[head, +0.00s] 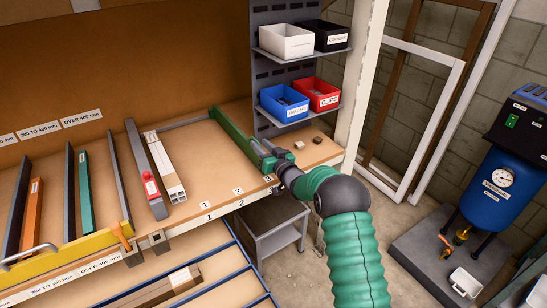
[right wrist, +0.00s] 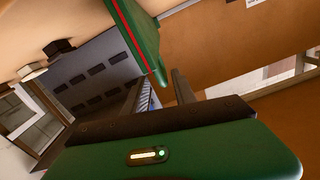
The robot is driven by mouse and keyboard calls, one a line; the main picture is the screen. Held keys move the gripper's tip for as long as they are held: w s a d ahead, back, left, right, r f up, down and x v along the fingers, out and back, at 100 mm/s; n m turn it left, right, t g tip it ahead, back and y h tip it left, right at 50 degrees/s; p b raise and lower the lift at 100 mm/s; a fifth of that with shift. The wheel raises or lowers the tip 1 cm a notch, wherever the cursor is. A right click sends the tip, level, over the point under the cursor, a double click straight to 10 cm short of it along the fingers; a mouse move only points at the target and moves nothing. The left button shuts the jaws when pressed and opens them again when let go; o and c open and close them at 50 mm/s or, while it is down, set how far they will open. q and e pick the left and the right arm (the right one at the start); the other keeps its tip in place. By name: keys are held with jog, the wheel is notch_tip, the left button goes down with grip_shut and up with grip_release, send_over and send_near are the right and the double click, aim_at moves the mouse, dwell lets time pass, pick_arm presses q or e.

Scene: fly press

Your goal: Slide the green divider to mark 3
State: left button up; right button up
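The green divider (head: 232,132) stands on the wooden bench top at the right, running from the back toward the front edge. Its front end lies by my right gripper (head: 265,155). The number 3 (head: 268,178) is on the bench edge just in front of the gripper, with 2 (head: 238,191) and 1 (head: 206,205) to its left. In the right wrist view a green panel with a red stripe, which looks like the divider (right wrist: 140,40), ends close to a grey finger. The finger gap and any contact are unclear. My left gripper is out of view.
A grey divider with a red tag (head: 150,185) and pale stock bars (head: 165,165) stand left of the green divider. Shelf bins (head: 284,102) rise behind the gripper. Small blocks (head: 299,145) lie on the bench to its right. Bare bench lies left of the green divider.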

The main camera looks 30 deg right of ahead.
jog(key=s, duration=1.5)
jog(key=shift+s+d, duration=0.15)
jog(key=shift+f, duration=0.1)
jog(key=s+a+r+g+h+p, duration=0.1)
jog(key=s+a+g+p, duration=0.2)
jog(key=a+g+p, duration=0.4)
jog(key=s+a+g+p, duration=0.1)
jog(key=s+a+g, duration=0.1)
jog(key=s+a, duration=0.2)
jog(key=s+a+n+g+p, duration=0.1)
jog(key=s+a+g, duration=0.2)
jog(key=s, duration=0.8)
jog(key=s+a+f+n+g+y+p, duration=0.1)
jog(key=s+a+g, duration=0.2)
jog(key=s+a, duration=0.4)
jog(key=shift+s+a+p, duration=0.2)
jog(key=shift+s+p, duration=0.15)
jog(key=shift+s, duration=0.3)
